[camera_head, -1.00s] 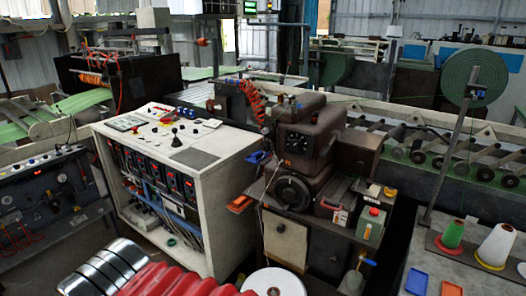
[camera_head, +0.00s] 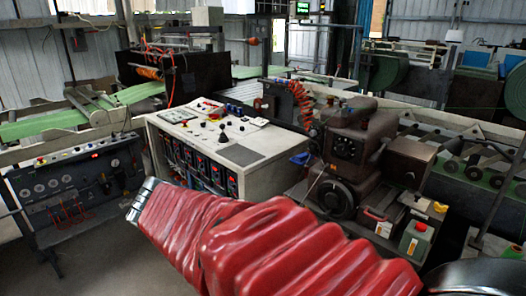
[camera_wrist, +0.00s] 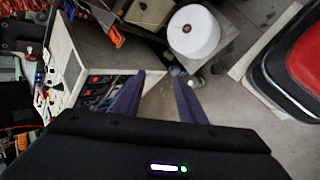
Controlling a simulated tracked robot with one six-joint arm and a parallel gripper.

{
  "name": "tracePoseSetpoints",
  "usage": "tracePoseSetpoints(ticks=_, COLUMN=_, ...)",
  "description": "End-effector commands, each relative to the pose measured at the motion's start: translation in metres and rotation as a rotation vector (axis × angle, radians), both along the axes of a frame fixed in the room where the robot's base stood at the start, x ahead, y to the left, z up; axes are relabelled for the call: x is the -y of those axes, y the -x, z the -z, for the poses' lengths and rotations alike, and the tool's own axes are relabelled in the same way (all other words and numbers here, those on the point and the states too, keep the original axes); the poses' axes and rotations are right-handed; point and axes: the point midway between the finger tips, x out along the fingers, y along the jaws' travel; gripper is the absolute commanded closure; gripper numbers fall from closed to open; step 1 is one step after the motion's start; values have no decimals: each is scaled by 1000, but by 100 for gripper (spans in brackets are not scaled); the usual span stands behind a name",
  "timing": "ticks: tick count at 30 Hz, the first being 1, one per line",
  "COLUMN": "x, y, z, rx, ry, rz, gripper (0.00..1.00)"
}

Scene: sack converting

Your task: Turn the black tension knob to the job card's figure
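The control console (camera_head: 160,144) has a pale top with several small knobs, buttons and a black lever (camera_head: 222,137). To its right, the brown machine (camera_head: 372,118) carries a dark dial face (camera_head: 345,148) and a black handwheel (camera_head: 335,198). I cannot tell which part is the tension knob. White sheets (camera_head: 178,115) lie on the console; no job card figure is readable. In the wrist view, my gripper (camera_wrist: 161,76) has its two bluish fingers apart with nothing between them. It points toward the floor beside the console's side (camera_wrist: 72,55). My gripper is not clear in the head view.
A dark gauge panel (camera_head: 75,185) stands left of the console. A box with a red button (camera_head: 412,240) sits beside the brown machine. The wrist view shows a white spool (camera_wrist: 193,32) and an orange object (camera_wrist: 117,38).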

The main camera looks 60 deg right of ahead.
Motion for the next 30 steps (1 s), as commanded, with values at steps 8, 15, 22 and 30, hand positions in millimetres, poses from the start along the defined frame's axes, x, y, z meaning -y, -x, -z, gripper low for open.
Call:
tracePoseSetpoints(ticks=8, x=101, y=-7, z=-14, rx=-342, ry=255, rz=-109, gripper=63)
tracePoseSetpoints(ticks=15, x=182, y=-15, z=-25, rx=-659, ry=433, rz=-211, gripper=63)
tracePoseSetpoints(ticks=22, x=253, y=-27, z=-29, rx=-972, ry=571, rz=-319, gripper=63)
tracePoseSetpoints(ticks=30, x=317, y=-42, z=-22, rx=-1284, ry=688, rz=-439, gripper=63)
